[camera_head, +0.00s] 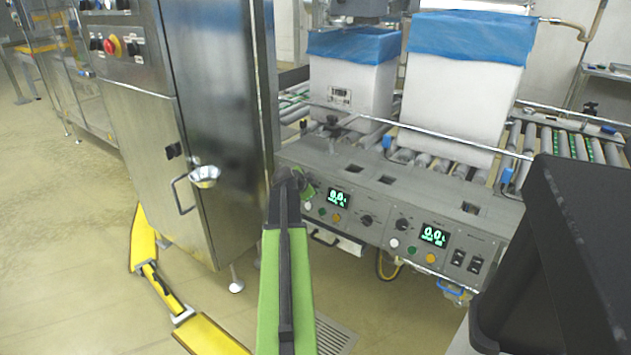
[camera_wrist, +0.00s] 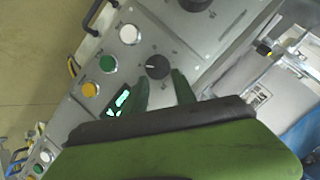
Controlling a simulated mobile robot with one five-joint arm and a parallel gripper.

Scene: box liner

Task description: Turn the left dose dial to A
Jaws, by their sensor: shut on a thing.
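The left dose dial (camera_wrist: 157,66) is a small round black knob with a pale pointer mark, in the middle of the wrist view. My gripper (camera_wrist: 160,77) has its two green fingertips on either side of it and is shut on it. The small letters around the dial are too blurred to read. In the head view my gripper (camera_head: 298,184) is at the left end of the grey control panel (camera_head: 352,177) and hides this dial.
White, green and orange buttons (camera_wrist: 91,90) lie close to the dial. A larger black knob (camera_wrist: 195,4) is above it. Lit displays (camera_head: 338,197) and (camera_head: 433,235) and another dial (camera_head: 402,224) are farther right. A steel cabinet (camera_head: 222,110) stands just left. Blue-lined boxes (camera_head: 460,100) stand behind.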

